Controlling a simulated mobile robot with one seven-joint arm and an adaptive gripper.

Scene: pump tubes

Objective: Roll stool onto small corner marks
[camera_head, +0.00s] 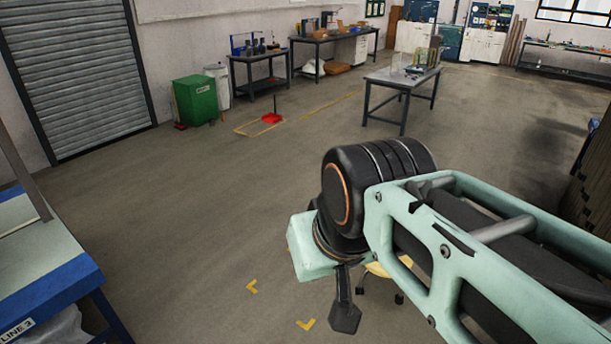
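Small yellow corner marks are on the grey floor at the lower middle, one at left (252,286) and one nearer the bottom edge (306,325). The stool (375,269) shows only as a bit of pale yellow seat and dark casters on the floor, to the right of the marks. My arm hides most of it. My gripper (345,318) points down just left of the stool's visible part, with one dark finger showing. Whether it touches the stool or is open cannot be seen.
A blue-edged bench (52,292) stands at the lower left. A green bin (196,100) and a red dustpan (271,118) are at the back left. A metal table (386,80) stands further back. The floor around the marks looks clear.

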